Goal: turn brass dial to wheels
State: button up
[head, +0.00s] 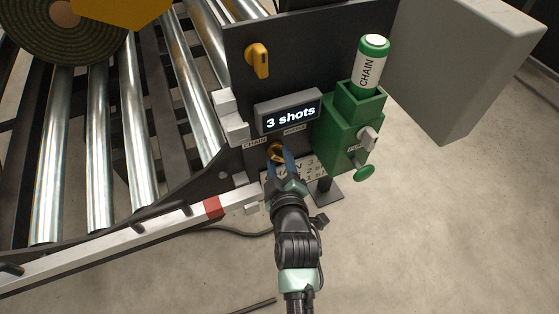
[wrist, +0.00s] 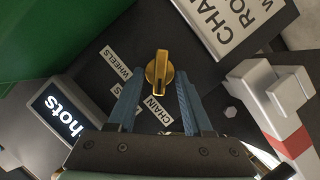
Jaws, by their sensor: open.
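The brass dial (wrist: 160,72) sits on the dark panel in the wrist view. Its raised bar stands near upright in the picture, its lower end towards the CHAIN label (wrist: 157,109). The WHEELS label (wrist: 116,63) lies to its upper left. My gripper (wrist: 157,86) is open, its blue fingers on either side of the dial's lower part with gaps visible. In the head view the dial (head: 276,152) shows partly between the fingers of my gripper (head: 281,163), below the "3 shots" display (head: 291,112). Whether a finger touches the dial I cannot tell.
A green box (head: 350,125) holding a CHAIN cylinder (head: 370,62) stands close on the right. An orange handle (head: 258,60) is higher on the panel. A red-and-white bar (head: 150,228) and rollers (head: 97,150) lie left. The floor at lower right is clear.

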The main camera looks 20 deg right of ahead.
grip_shut()
jog(key=shift+m, duration=0.3)
jog(key=m+y, duration=0.2)
jog(key=shift+d+r+m+g, duration=0.15)
jog(key=shift+d+m+g, duration=0.15)
jog(key=shift+g, duration=0.1)
jog(key=m+y, duration=0.2)
jog(key=m, duration=0.1)
jog(key=shift+d+b, duration=0.2)
jog(key=shift+b, duration=0.15)
jog(key=shift+d+f+m+y+b, duration=0.15)
jog(key=shift+m+y+b, duration=0.4)
jog(key=shift+m+y, duration=0.75)
jog(key=shift+d+f+m+y+b, duration=0.2)
jog(key=shift+m+y+b, duration=0.45)
jog(key=shift+m, duration=1.05)
jog(key=shift+r+t+y, duration=0.15)
jog(key=shift+t+y, duration=0.1)
jog(key=shift+t, duration=0.05)
